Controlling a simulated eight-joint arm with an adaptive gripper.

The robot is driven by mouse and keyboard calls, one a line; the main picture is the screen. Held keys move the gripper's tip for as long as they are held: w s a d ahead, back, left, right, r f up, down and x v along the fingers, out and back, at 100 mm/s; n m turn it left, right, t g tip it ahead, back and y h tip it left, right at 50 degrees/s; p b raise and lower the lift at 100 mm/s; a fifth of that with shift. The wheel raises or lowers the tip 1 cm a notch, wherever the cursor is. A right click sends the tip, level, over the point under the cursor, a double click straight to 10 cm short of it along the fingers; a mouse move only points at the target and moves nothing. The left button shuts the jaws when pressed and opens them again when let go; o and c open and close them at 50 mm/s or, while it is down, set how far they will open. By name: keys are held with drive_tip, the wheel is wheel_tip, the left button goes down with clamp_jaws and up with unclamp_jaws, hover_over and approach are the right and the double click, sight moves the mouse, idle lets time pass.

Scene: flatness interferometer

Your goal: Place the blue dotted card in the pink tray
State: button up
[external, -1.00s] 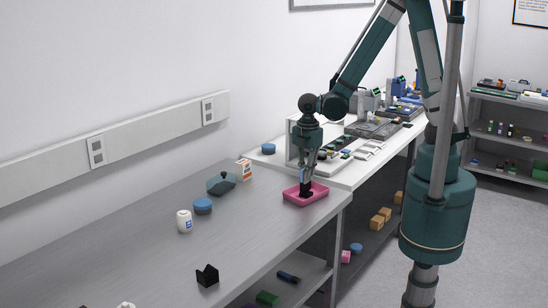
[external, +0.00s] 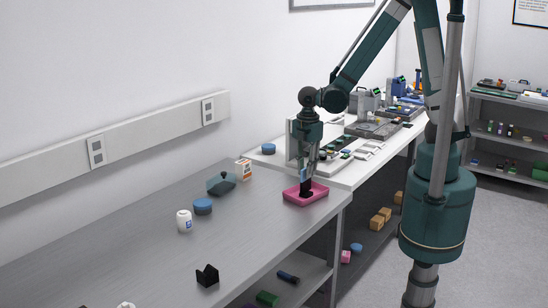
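The pink tray (external: 318,195) sits at the far right corner of the near grey bench. My gripper (external: 306,190) points straight down into it, with its dark fingertips low inside the tray walls. A small upright blue patch (external: 303,175), apparently the blue dotted card, shows at the left side of the fingers, above the fingertips. Its dots are too small to make out. The fingers and the card overlap, so I cannot tell whether the fingers grip it or whether it touches the tray floor.
A blue round container (external: 202,206), a white jar (external: 184,221), a dark lidded box (external: 221,184) and an orange-white box (external: 243,169) stand left of the tray. A black holder (external: 207,276) is near the front edge. The white bench (external: 347,179) behind carries instruments. The middle of the grey bench is clear.

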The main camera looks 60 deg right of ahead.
drive_tip(key=shift+r, duration=4.8)
drive_tip(key=s+d+r+m+t, duration=0.2)
drive_tip(key=d+r+m, duration=0.2)
drive_tip(key=d+m, duration=0.2)
drive_tip(key=s+d+r+m+t, duration=0.2)
drive_tip(key=d+r+m, duration=0.3)
drive_tip(key=d, duration=0.5)
drive_tip(key=s+d+r+m+t, duration=0.2)
drive_tip(key=d+r+m+t, duration=0.1)
drive_tip(key=d+r+m, duration=0.2)
drive_tip(key=d+m, duration=0.2)
drive_tip(key=d, duration=0.2)
drive_tip(key=shift+r, duration=0.15)
